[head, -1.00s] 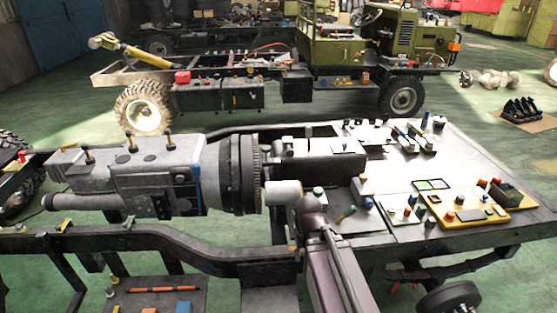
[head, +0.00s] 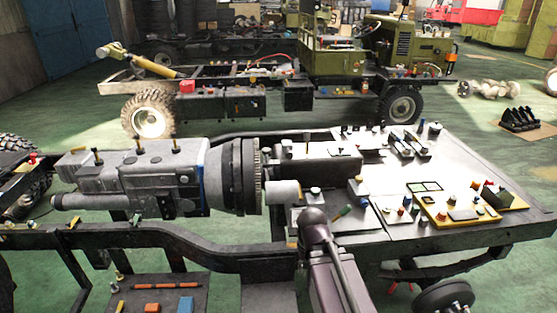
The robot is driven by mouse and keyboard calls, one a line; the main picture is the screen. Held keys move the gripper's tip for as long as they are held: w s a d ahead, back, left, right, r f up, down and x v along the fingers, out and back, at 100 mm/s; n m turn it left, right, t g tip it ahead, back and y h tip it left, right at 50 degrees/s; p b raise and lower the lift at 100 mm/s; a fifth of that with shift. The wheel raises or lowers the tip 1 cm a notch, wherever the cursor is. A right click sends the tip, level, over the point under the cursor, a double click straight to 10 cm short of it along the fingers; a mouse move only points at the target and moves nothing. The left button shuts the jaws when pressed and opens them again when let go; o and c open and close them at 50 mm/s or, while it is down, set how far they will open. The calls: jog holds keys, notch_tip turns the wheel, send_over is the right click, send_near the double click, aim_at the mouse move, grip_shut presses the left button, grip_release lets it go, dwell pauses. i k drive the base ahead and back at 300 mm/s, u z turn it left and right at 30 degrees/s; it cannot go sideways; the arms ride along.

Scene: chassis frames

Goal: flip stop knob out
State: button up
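I cannot tell which part is the stop knob. Small coloured knobs and buttons stand on the metal work table (head: 490,150). A yellow board (head: 500,207) at its right front carries several of them, including a red knob (head: 442,216) and a green-topped black block (head: 496,197). A grey plate (head: 398,224) beside it holds more small knobs, one of them red (head: 401,211). My purple arm rises from the bottom centre, in front of the table's left part. My gripper's fingers do not show, so its state and any contact are hidden.
A grey gearbox (head: 130,185) lies on a dark chassis frame (head: 200,243) at the left. A green truck chassis (head: 335,50) stands behind. Open green floor (head: 80,110) lies between them. A dark wheel (head: 444,298) is below the table.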

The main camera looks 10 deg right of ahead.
aim_at(289, 154)
jog(key=u, duration=1.25)
jog(key=k, duration=0.1)
jog(key=z, duration=3.05)
jog(key=i, duration=1.35)
jog(key=u, duration=0.1)
